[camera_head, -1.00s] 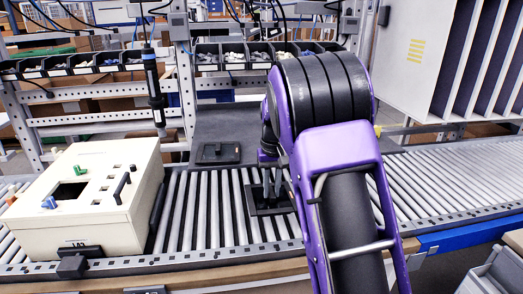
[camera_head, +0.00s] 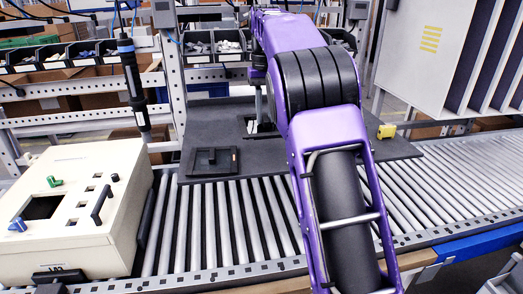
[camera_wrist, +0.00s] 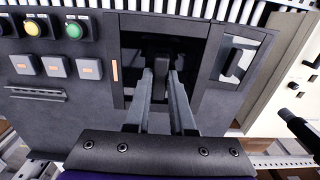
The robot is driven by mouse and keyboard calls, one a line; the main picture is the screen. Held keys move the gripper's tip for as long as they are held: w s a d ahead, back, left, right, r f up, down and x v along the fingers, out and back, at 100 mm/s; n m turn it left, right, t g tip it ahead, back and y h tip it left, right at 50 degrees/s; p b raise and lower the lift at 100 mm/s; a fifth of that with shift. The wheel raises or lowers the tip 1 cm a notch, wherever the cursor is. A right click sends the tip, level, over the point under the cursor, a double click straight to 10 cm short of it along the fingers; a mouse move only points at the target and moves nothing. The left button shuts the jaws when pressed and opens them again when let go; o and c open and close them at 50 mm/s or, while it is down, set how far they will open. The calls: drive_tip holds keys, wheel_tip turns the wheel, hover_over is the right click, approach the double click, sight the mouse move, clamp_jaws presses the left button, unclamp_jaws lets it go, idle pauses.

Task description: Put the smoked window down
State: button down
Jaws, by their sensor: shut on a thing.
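The smoked window is a dark, square-framed plate with a black grip at its middle. It shows in the wrist view (camera_wrist: 135,42) between my gripper and the dark panel, and partly in the head view (camera_head: 264,134) behind my arm. My gripper (camera_wrist: 161,75) is shut on the window's black grip. The window lies over the dark flat panel (camera_head: 195,125), roughly parallel to it. I cannot tell whether it touches the panel. In the head view my arm hides most of the window and the fingertips.
A dark plate with a handle (camera_head: 212,161) is on the panel beside the window. Yellow (camera_wrist: 34,27) and green (camera_wrist: 74,30) buttons and several square buttons are on its other side. A cream box (camera_head: 75,215) stands left on the rollers. A black tool (camera_head: 132,85) hangs at left.

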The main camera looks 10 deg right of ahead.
drive_tip(key=shift+w, duration=0.2)
wheel_tip(320, 180, down, 10)
drive_tip(key=shift+r, duration=0.25)
drive_tip(key=shift+f, duration=0.15)
drive_tip(key=c, duration=0.8)
unclamp_jaws()
drive_tip(key=shift+o, duration=0.2)
wheel_tip(320, 180, up, 12)
drive_tip(key=shift+r, duration=0.15)
drive_tip(key=shift+r, duration=0.1)
